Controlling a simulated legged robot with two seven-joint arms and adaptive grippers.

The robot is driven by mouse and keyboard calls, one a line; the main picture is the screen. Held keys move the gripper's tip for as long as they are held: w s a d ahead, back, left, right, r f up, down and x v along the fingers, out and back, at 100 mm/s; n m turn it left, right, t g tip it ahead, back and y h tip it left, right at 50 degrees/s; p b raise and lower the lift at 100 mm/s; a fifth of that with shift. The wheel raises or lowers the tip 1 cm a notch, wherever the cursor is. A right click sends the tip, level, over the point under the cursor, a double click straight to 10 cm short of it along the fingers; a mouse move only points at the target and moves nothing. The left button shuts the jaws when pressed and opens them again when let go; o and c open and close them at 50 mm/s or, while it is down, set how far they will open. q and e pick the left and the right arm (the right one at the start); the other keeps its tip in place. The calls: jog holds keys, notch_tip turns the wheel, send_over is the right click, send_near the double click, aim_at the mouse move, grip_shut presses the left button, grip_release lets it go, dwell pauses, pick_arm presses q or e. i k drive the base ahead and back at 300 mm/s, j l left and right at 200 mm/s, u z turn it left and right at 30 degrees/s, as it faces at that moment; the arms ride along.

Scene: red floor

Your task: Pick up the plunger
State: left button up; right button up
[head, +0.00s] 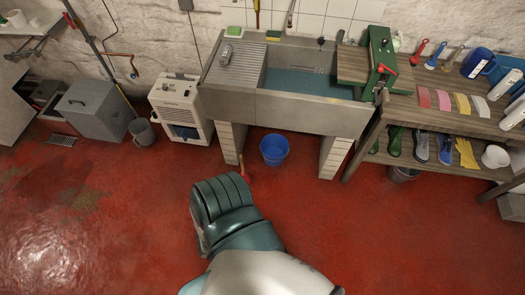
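A thin reddish upright stick (242,165) stands at the left support of the sink. It may be the handle of the plunger, but its lower end is hidden behind the teal part of my own body, so I cannot tell. No other plunger is clearly visible. Neither of my grippers shows in the head view.
A stone sink (290,107) holds water, with a blue bucket (274,149) under it. A wooden shelf (425,113) with brushes, boots and bottles stands right. A white heater (181,108), grey bin (95,108) and grey bucket (142,132) stand left. The red floor (100,215) is open in front.

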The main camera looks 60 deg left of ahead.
aim_at(245, 176)
jog(key=u, duration=2.4)
